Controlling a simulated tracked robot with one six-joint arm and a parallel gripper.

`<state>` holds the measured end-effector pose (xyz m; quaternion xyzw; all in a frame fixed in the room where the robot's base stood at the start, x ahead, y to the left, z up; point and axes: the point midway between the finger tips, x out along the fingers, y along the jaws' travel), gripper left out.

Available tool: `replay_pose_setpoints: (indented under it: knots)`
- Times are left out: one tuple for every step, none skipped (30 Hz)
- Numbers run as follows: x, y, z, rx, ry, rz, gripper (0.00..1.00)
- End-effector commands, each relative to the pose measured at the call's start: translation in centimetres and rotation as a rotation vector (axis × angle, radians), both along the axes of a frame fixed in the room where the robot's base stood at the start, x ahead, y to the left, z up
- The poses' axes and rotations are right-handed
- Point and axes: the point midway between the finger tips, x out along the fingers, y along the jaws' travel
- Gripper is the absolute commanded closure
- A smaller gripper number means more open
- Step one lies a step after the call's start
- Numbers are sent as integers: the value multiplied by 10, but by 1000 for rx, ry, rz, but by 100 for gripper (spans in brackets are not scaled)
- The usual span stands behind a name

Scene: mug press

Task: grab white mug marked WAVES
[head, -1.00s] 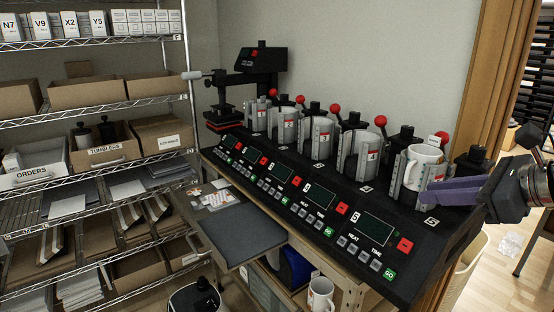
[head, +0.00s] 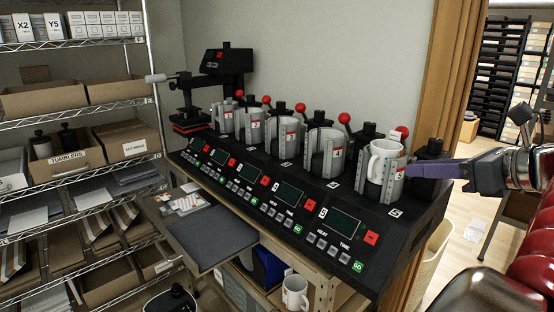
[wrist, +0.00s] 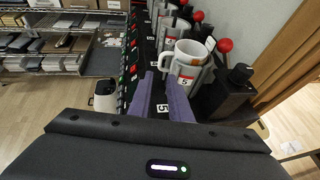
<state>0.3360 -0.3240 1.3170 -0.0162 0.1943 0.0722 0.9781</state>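A white mug (head: 384,160) stands upright in the open clamp of press 5, the nearest press. It also shows in the wrist view (wrist: 184,54), its handle at the left, above a red-and-white "5" label. I cannot read any WAVES marking on it. My gripper (head: 412,171) is just right of this mug in the head view. In the wrist view my gripper (wrist: 161,76) has its two purple fingers apart with nothing between them, below the mug in the picture. A second white mug (head: 295,292) is on a shelf under the bench, its marking unreadable.
The black press bench (head: 340,245) holds a row of presses with red-knobbed levers. A wire shelf (head: 70,125) with boxes stands at the left. A grey pull-out tray (head: 212,243) juts from the bench. A shiny red object (head: 520,262) is at lower right.

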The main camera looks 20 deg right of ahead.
Motion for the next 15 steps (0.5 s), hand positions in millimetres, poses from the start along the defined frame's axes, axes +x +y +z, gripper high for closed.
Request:
replay_pose_setpoints:
  knots:
    - [6,2,-3,1,0,3,82]
    - [10,3,-4,2,0,4,82]
    - [14,3,-6,1,1,3,82]
    - [17,3,-7,1,0,3,82]
    - [21,4,-9,0,0,3,82]
    - [25,4,-11,0,0,3,82]
    - [29,5,-12,0,0,2,82]
    - [32,6,-13,0,0,3,82]
    - [36,6,-15,0,0,2,82]
    - [40,7,-17,1,0,2,82]
    - [43,7,-18,1,0,3,82]
    - [48,8,-20,1,0,2,82]
    - [51,8,-22,1,0,2,82]
    - [53,8,-23,1,0,1,82]
    - [56,8,-24,1,0,0,82]
